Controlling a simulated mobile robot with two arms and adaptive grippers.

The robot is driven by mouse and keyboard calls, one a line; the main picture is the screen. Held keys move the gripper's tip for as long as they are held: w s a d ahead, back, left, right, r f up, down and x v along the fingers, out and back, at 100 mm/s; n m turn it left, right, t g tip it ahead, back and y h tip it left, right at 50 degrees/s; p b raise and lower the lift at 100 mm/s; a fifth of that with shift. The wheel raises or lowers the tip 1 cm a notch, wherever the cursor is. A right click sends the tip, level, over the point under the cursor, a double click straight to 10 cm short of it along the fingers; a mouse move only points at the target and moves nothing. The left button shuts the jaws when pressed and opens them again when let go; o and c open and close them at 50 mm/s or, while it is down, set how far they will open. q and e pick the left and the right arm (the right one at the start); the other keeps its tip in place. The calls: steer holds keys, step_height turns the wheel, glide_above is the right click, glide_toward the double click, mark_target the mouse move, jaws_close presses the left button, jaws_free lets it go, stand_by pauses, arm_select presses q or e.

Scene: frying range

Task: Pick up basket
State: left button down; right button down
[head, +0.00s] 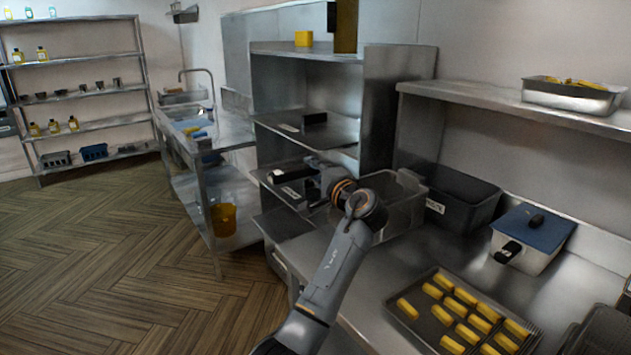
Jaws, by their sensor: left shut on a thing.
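The basket (405,207) is a grey, open-topped metal one on the steel counter, left of a dark bin, partly hidden behind my left arm. A black handle (288,174) sticks out to the left, beside my gripper. My left gripper (314,186) is at this handle and shut on the basket. Its fingertips are small and partly covered by its own wrist, so the exact grip is hard to see. I cannot tell whether the basket is lifted off the counter. My right gripper is not in view.
A dark bin (455,198) and a blue-lidded container (533,233) stand right of the basket. A tray (392,309) of yellow pieces lies in front. A steel shelf (470,98) overhangs the counter. Open floor (130,270) lies left.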

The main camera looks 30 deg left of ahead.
arm_select(q)
steer(key=shift+r, duration=0.55)
steer(key=s+a+b, duration=0.1)
steer(key=s+a, duration=0.2)
steer(key=s, duration=0.5)
steer(key=s+a+b, duration=0.1)
steer(key=s+a, duration=0.3)
steer(key=s, duration=0.4)
steer(key=shift+s, duration=0.35)
steer(key=shift+f, duration=0.1)
